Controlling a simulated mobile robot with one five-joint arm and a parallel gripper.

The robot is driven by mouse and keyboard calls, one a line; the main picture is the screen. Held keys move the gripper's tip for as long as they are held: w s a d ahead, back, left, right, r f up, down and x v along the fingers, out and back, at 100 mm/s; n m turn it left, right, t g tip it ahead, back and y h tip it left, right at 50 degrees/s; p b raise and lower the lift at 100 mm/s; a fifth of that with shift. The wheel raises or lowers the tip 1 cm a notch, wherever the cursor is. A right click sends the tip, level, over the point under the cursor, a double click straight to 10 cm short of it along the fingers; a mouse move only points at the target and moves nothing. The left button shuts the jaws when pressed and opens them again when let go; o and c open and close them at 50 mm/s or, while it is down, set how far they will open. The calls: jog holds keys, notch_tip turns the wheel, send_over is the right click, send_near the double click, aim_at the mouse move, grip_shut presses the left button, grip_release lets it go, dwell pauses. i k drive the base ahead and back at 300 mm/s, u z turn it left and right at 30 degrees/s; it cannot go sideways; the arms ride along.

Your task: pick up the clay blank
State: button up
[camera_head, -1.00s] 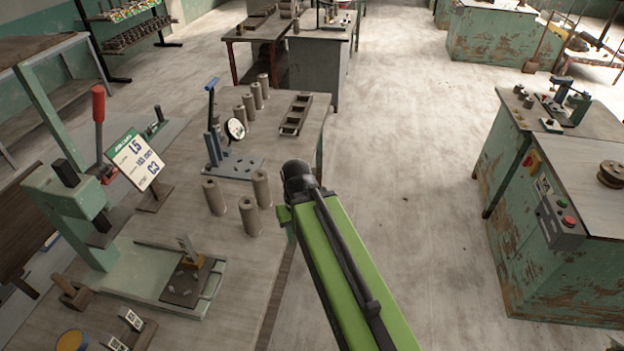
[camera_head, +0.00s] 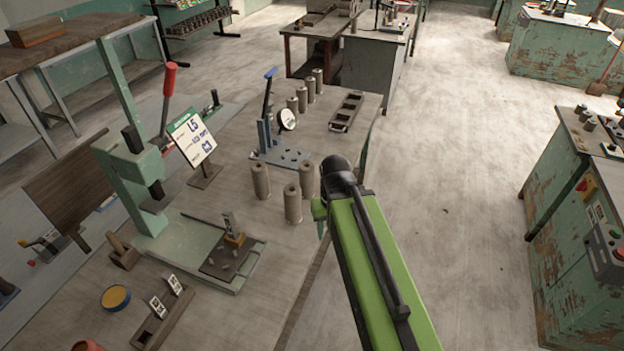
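Several upright grey-brown cylinders that look like clay blanks stand on the workbench (camera_head: 262,310). Three are in the near group: a left one (camera_head: 261,181), a front one (camera_head: 293,204) and a right one (camera_head: 307,178). More stand in a row behind, such as this one (camera_head: 302,100). I cannot tell which is the clay blank meant. My green and black arm reaches up from the bottom, its black end just right of the near group.
A blue lever tool (camera_head: 268,125) stands between the cylinder groups. A dark slotted tray (camera_head: 346,111) lies at the far right of the bench. A green press with a red lever (camera_head: 168,95) and a sign (camera_head: 192,140) stand left. Open floor (camera_head: 450,200) lies right.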

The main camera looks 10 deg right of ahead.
aim_at(306, 168)
jog(key=z, duration=0.25)
jog(key=k, duration=0.15)
jog(key=u, duration=4.3)
jog(key=k, duration=1.6)
jog(key=z, duration=1.05)
jog(key=i, duration=0.5)
jog(key=u, duration=0.05)
